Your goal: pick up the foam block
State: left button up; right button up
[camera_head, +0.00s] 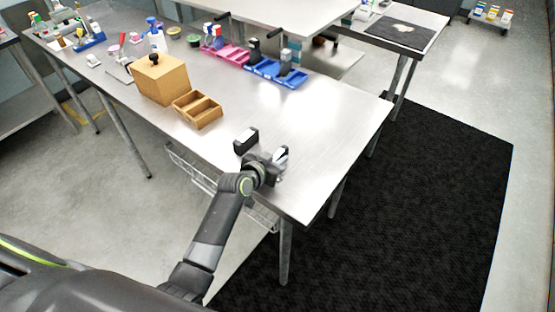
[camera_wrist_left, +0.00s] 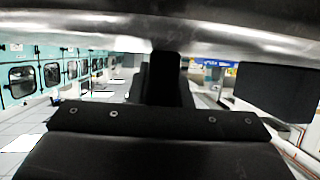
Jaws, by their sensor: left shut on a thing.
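My left gripper (camera_head: 272,160) is over the near right part of the metal table, low above its top. It is shut on a dark thing with a bright face, taken as the foam block (camera_head: 281,154); the fingers and arm hide most of it. In the left wrist view a dark upright shape (camera_wrist_left: 163,80) shows in the middle beyond my gripper body, close to the shiny tabletop. A separate black block (camera_head: 246,140) stands on the table just left of the gripper. It also appears at the right of the wrist view (camera_wrist_left: 275,90). My right gripper is not in view.
The metal table (camera_head: 330,120) is clear to the right. A divided wooden tray (camera_head: 198,110) and a cardboard-coloured box (camera_head: 161,79) stand to the left. Blue bins (camera_head: 275,73) and pink bins (camera_head: 226,53) line the back. A wire basket (camera_head: 190,168) hangs below the near edge.

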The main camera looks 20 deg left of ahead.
pick_arm(q)
grip_shut()
notch_tip(320, 180, up, 11)
jog(key=shift+f+b, duration=0.1)
jog(key=shift+b, duration=0.45)
jog(key=s+a+r+n+y+b, duration=0.1)
jog(key=s+r+n+y, duration=0.1)
jog(key=s+r, duration=0.45)
jog(key=s+a+r+n+y+b, duration=0.1)
jog(key=s+a+r+y+b, duration=0.15)
jog(key=r, duration=0.65)
jog(key=m+h+p, duration=0.3)
jog(key=h+p, duration=0.1)
jog(key=h, duration=0.1)
send_over(278, 154)
jog(key=shift+y, duration=0.25)
notch_tip(278, 154, down, 16)
jog(key=shift+s+r, duration=0.15)
jog(key=shift+f, duration=0.35)
